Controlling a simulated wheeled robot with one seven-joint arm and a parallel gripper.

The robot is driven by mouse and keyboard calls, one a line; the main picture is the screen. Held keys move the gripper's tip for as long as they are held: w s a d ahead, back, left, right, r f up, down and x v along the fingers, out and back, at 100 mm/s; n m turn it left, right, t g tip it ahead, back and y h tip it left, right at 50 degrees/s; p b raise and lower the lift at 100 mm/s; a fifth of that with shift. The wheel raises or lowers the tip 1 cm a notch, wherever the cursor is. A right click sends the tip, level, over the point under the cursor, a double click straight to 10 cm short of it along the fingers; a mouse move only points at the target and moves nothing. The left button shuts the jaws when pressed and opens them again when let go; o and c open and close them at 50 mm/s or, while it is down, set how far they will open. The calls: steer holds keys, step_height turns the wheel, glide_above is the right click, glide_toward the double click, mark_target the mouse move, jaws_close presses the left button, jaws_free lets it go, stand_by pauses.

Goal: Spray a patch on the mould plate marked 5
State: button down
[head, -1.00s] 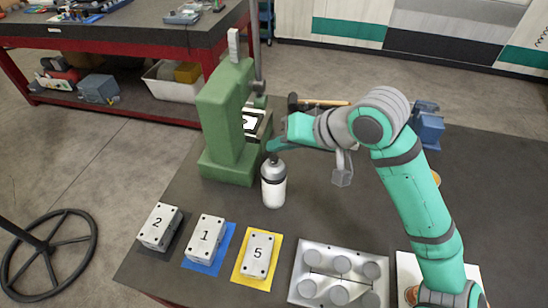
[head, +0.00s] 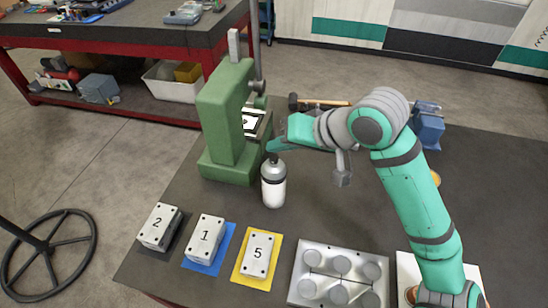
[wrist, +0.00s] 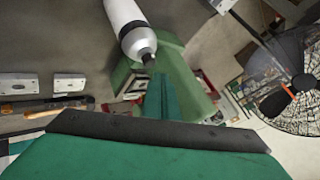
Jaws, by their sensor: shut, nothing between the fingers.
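The mould plate marked 5 (head: 258,256) is a light grey block lying on a yellow mat (head: 240,278) at the front of the table. A white and grey spray bottle (head: 273,190) with a dark top stands upright behind it. My gripper (head: 274,147) is shut and empty, just above or beside the bottle's top; I cannot tell if it touches. In the wrist view the bottle (wrist: 124,20) shows beside the shut dark green fingers (wrist: 168,98).
Plate 1 (head: 206,236) lies on a blue mat and plate 2 (head: 160,226) lies left of it. A green press (head: 222,125) stands close behind the bottle. A metal tray with round pads (head: 310,258) lies right of plate 5.

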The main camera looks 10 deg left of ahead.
steer(key=shift+f, duration=0.15)
steer(key=shift+f, duration=0.25)
steer(key=shift+f, duration=0.4)
stand_by(0.6)
steer(key=shift+r, duration=0.85)
step_height(320, 180, up, 6)
stand_by(0.7)
steer(key=shift+w, duration=0.1)
stand_by(1.7)
